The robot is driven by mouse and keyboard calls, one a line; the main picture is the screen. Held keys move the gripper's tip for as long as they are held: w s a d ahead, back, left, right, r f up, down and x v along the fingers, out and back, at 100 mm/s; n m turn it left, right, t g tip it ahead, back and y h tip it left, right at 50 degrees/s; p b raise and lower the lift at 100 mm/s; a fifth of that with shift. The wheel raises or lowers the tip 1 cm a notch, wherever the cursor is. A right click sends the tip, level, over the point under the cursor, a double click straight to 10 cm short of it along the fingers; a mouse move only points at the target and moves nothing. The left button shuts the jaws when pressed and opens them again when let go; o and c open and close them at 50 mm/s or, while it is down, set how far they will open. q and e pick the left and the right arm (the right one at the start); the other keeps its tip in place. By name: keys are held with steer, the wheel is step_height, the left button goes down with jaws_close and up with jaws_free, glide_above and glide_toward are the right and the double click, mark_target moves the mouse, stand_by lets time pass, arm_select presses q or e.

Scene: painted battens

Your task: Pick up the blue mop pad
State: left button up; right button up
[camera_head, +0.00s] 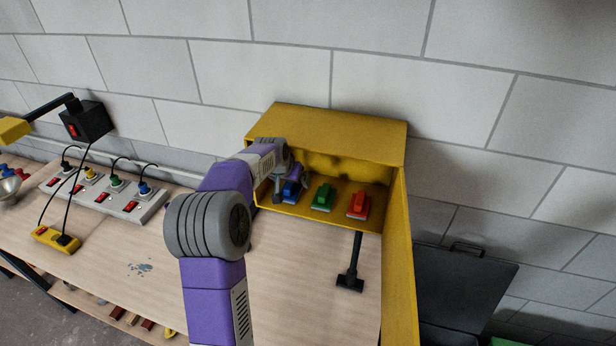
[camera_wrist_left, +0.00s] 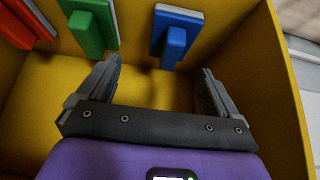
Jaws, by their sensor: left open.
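The blue mop pad (camera_head: 290,191) is a block with a raised grip on a pale base, at the left in the yellow open-fronted box (camera_head: 335,117). It also shows ahead of the fingers in the left wrist view (camera_wrist_left: 174,44). My left gripper (camera_wrist_left: 157,85) is open and empty inside the box. Its fingers point toward the blue pad, which lies beyond the tips, between their lines and slightly right of centre. In the head view my left arm and gripper (camera_head: 285,180) partly cover the blue pad. My right gripper is in neither view.
A green pad (camera_head: 323,197) and a red pad (camera_head: 358,205) stand in a row to the right of the blue one. The box walls are close around my left gripper. A power strip (camera_head: 105,193) lies left.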

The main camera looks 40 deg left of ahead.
mark_target(290, 184)
arm_select(q)
steer(key=shift+s+a+r, duration=0.1)
steer(key=shift+a+r, duration=0.15)
steer(key=shift+s+a+f, duration=0.1)
steer(key=shift+s+f, duration=0.1)
steer(key=shift+s, duration=0.05)
steer(key=shift+a+f, duration=0.1)
steer(key=shift+f, duration=0.25)
steer(key=shift+a+p+x, duration=0.1)
steer(key=shift+p+x, duration=0.35)
steer(key=shift+x, duration=0.9)
steer(key=shift+a+p+x, duration=0.15)
steer(key=shift+p+x, duration=0.25)
steer(key=shift+x, duration=0.95)
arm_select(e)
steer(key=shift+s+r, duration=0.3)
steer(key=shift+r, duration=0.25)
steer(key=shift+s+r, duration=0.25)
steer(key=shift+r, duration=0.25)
arm_select(q)
steer(key=shift+w+r, duration=0.15)
steer(key=shift+w, duration=0.05)
steer(key=c, duration=1.1)
steer(key=shift+c, duration=0.2)
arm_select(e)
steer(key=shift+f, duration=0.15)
